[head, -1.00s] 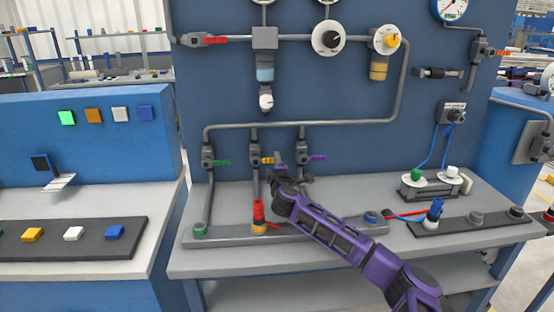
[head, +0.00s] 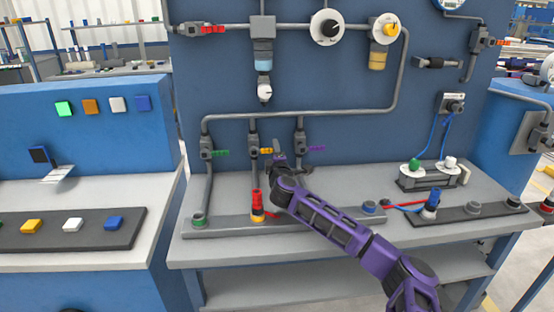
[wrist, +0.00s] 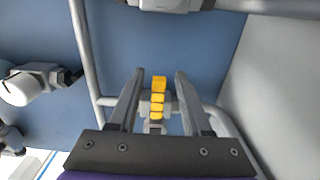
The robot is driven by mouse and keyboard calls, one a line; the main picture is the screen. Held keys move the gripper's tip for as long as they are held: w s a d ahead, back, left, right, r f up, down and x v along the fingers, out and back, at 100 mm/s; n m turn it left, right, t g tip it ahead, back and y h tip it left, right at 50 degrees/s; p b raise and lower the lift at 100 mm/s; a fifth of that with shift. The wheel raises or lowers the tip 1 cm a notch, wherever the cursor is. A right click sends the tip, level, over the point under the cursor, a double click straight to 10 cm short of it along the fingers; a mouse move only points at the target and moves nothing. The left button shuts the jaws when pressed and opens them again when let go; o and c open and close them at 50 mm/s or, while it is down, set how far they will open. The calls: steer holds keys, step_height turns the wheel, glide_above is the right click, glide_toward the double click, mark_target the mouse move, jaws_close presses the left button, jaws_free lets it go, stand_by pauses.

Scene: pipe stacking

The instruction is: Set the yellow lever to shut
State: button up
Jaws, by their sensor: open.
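The yellow lever (head: 266,150) sticks out to the right from the middle of three valves on the blue panel, on a grey vertical pipe. Its right end is close to my gripper (head: 277,160), which is small and partly hidden by my own arm in the head view. In the wrist view the yellow lever (wrist: 157,98) lies between the two fingers of my gripper (wrist: 158,92). The fingers are open, with a gap on each side of the lever.
A green lever (head: 221,152) is on the valve to the left and a purple lever (head: 317,149) on the valve to the right, near my gripper. A red connector (head: 257,199) stands below on the bench rail. Grey pipe (head: 300,115) runs above.

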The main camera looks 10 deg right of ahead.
steer(key=s, duration=1.7)
steer(key=shift+a, duration=0.3)
steer(key=shift+s, duration=0.1)
